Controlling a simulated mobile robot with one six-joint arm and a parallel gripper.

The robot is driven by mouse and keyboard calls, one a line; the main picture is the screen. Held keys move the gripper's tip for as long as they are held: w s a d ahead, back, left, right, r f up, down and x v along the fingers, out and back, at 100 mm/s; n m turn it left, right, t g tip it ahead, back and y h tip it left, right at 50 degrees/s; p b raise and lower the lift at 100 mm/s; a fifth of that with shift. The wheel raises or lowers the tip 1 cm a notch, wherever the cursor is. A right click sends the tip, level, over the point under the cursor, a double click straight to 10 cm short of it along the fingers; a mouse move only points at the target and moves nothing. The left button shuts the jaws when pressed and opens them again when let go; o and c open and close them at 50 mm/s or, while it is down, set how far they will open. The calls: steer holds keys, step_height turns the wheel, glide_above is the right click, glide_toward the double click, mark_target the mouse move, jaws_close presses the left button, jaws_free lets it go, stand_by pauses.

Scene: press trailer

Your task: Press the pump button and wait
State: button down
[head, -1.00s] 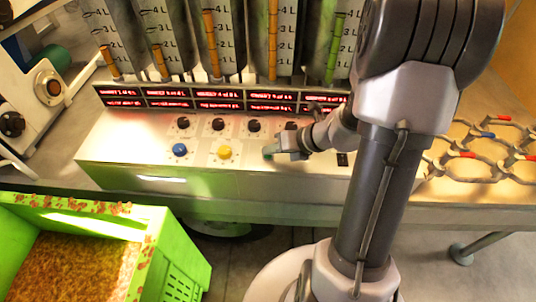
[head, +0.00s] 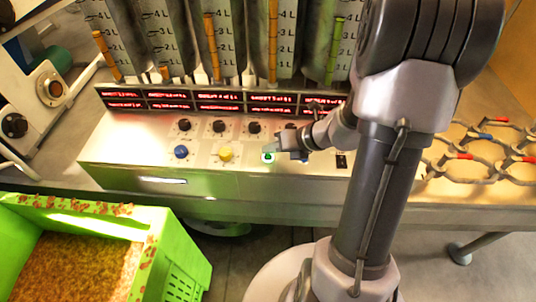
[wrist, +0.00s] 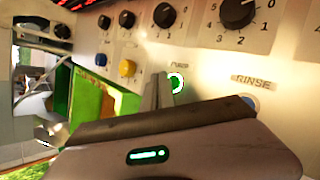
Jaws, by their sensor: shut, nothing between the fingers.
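The pump button (head: 269,157) sits on the front panel and glows green with a bright ring. It also shows in the wrist view (wrist: 176,84), right of my fingertips and partly hidden by them, under a small label. My gripper (head: 283,149) is shut and empty, just right of and above the button in the head view. In the wrist view the closed fingers (wrist: 157,90) reach toward the panel beside the button. I cannot tell whether they touch it.
A blue button (head: 181,152), a yellow button (head: 225,154) and black knobs (head: 219,126) share the panel. Red displays (head: 196,100) and graduated tubes stand behind. A green crate (head: 178,240) stands at lower left. Clamp rings (head: 484,150) lie at right.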

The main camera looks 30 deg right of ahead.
step_height(320, 180, up, 5)
steer(key=p, duration=0.4)
steer(key=shift+p, duration=0.4)
steer(key=shift+r, duration=0.1)
step_height(320, 180, up, 10)
steer(key=p, duration=1)
glide_above(271, 158)
